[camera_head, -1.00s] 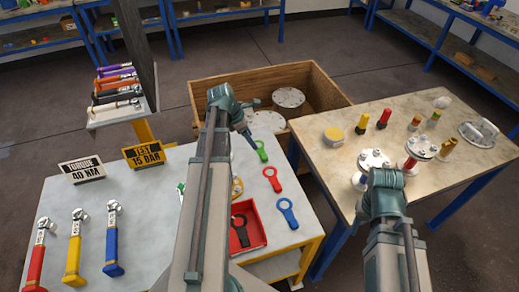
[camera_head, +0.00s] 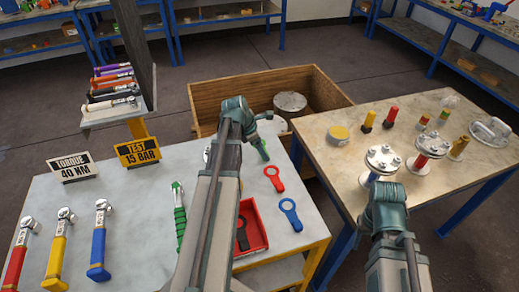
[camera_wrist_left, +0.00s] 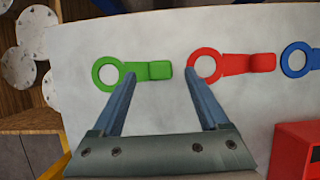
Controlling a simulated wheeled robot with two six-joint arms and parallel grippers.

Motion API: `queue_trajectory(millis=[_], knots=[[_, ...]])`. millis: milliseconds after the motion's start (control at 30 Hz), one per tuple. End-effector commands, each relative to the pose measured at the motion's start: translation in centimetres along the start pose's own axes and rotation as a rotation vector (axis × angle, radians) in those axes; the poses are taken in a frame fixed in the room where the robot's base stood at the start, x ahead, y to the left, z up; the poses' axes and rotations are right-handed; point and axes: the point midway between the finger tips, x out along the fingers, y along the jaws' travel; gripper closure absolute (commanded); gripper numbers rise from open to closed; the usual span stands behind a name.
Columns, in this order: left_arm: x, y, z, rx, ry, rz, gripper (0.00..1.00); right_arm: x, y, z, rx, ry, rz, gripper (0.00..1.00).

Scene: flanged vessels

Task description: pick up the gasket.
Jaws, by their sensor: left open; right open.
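Three ring gaskets with tabs lie on the light table: green (camera_wrist_left: 109,73), red (camera_wrist_left: 206,68) and blue (camera_wrist_left: 298,59) in the left wrist view. The red one (camera_head: 273,178) and blue one (camera_head: 290,213) also show in the head view, the green one (camera_head: 262,150) partly behind my left arm. My left gripper (camera_wrist_left: 160,73) is open, its fingertips on either side of the green tab, one near the green ring and one near the red ring. I cannot tell their height.
A green-handled tool (camera_head: 179,215) and torque wrenches (camera_head: 100,240) lie leftward. A wooden crate (camera_head: 325,88) is behind. Flanged vessels (camera_head: 384,160) stand on the right table (camera_head: 330,165).

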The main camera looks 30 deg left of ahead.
Motion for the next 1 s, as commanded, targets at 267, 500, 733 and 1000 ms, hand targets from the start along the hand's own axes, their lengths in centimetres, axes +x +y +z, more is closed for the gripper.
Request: queue_trajectory(millis=[267, 500, 733, 1000], knots=[[2.5, 0.0, 0.0, -0.001, 0.0, 0.0, 0.22, 2.3, -0.2, -0.1, 0.0, 0.0, 0.0, 0.5], [2.3, 0.0, 0.0, -0.001, 0.0, 0.0, 0.35, 2.1, -0.2, -0.1, 0.0, 0.0, 0.0, 0.5], [2.3, 0.0, 0.0, 0.0, 0.0, 0.0, 0.77, 2.1, -0.2, -0.1, 0.0, 0.0, 0.0, 0.5], [2.3, 0.0, 0.0, 0.0, 0.0, 0.0, 0.98, 2.1, -0.2, -0.1, 0.0, 0.0, 0.0, 0.5]])
